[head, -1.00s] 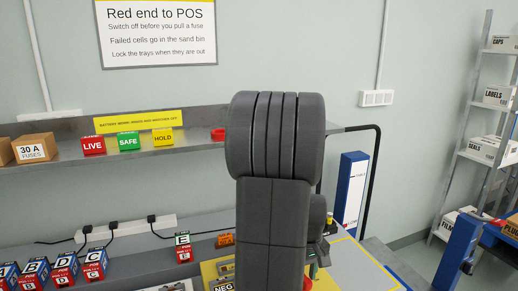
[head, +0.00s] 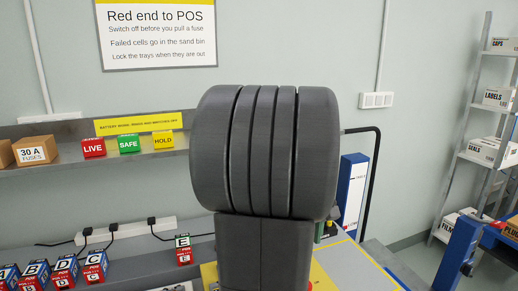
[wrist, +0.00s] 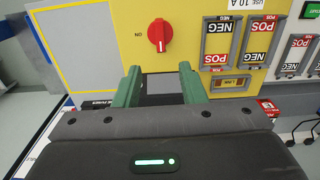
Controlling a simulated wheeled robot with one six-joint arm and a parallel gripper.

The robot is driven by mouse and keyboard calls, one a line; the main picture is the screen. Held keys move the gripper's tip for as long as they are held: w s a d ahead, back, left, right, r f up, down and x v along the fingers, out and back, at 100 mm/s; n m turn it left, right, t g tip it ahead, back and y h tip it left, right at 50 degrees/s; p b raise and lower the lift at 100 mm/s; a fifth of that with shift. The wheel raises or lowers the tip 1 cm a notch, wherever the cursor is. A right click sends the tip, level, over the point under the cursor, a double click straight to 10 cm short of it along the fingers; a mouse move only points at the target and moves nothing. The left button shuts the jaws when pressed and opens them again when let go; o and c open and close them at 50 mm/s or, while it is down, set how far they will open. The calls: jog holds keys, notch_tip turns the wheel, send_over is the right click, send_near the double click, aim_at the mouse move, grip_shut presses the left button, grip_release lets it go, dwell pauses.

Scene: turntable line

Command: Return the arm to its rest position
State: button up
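My arm (head: 265,155) rises in the middle of the head view, with its thick ribbed grey joint in front of the bench. The fingers of my gripper are hidden in the head view. In the wrist view my gripper (wrist: 160,88) has its two green fingers apart, with nothing between them. Past the fingers is a yellow panel (wrist: 105,30) with a red rotary knob (wrist: 157,38).
Battery trays marked NEG and POS (wrist: 218,42) sit right of the knob. Several lettered battery blocks (head: 65,272) stand at lower left. A shelf (head: 60,168) carries LIVE, SAFE and HOLD blocks. A blue-and-white post (head: 352,190) and shelving (head: 490,120) are at right.

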notch_tip(320, 180, down, 13)
jog(key=shift+s+f, duration=0.1)
jog(key=shift+f, duration=0.1)
jog(key=shift+f+m, duration=0.15)
jog(key=shift+m, duration=0.15)
jog(key=m, duration=0.3)
jog(key=shift+m, duration=0.4)
jog(key=m, duration=0.5)
jog(key=shift+m, duration=0.3)
